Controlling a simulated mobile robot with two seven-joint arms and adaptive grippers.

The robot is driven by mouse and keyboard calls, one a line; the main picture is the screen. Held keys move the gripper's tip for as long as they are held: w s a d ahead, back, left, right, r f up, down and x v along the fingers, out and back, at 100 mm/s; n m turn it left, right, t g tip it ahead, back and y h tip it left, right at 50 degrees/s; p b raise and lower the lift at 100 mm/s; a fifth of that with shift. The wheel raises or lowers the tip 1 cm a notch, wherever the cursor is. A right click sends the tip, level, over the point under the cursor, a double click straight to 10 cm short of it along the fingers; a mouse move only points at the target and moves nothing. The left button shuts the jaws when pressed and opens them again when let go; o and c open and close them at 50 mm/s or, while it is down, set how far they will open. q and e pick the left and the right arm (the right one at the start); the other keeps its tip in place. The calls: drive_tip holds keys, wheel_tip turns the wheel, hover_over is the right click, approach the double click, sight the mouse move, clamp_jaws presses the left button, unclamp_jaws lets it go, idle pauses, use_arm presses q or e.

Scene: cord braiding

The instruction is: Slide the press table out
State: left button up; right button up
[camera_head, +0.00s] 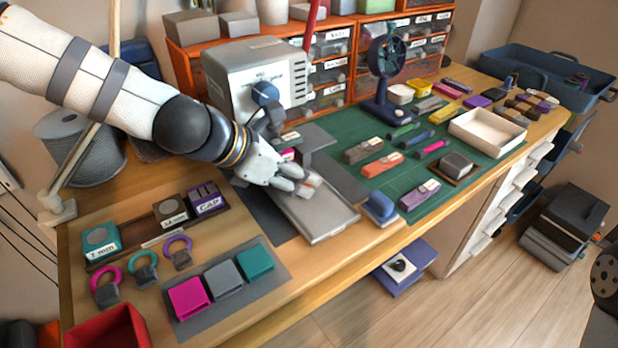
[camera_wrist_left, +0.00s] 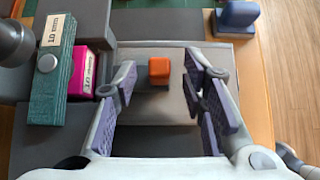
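The press (camera_head: 258,75) is a grey box with a blue knob at the back of the bench. Its table (camera_head: 325,218) is a flat grey plate in front of it, reaching toward the bench's front edge. It also shows in the left wrist view (camera_wrist_left: 150,108). A small orange block (camera_wrist_left: 159,71) stands on the plate; I cannot tell whether it is a handle. My left gripper (camera_head: 298,183) is over the plate. In the left wrist view its fingers (camera_wrist_left: 163,88) are apart, either side of the orange block, with nothing visibly gripped.
A teal block (camera_wrist_left: 54,75) and a pink block (camera_wrist_left: 84,72) sit left of the plate in the wrist view. A blue block (camera_head: 380,208) stands close to the plate's right side. A grey mat (camera_head: 249,304) with coloured blocks lies at the front left.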

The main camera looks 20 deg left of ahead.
use_arm(q)
drive_tip(key=shift+x, duration=1.15)
drive_tip(key=shift+w+r, duration=0.1)
use_arm(e)
drive_tip(key=shift+s+f, duration=0.3)
drive_tip(key=shift+f, duration=0.1)
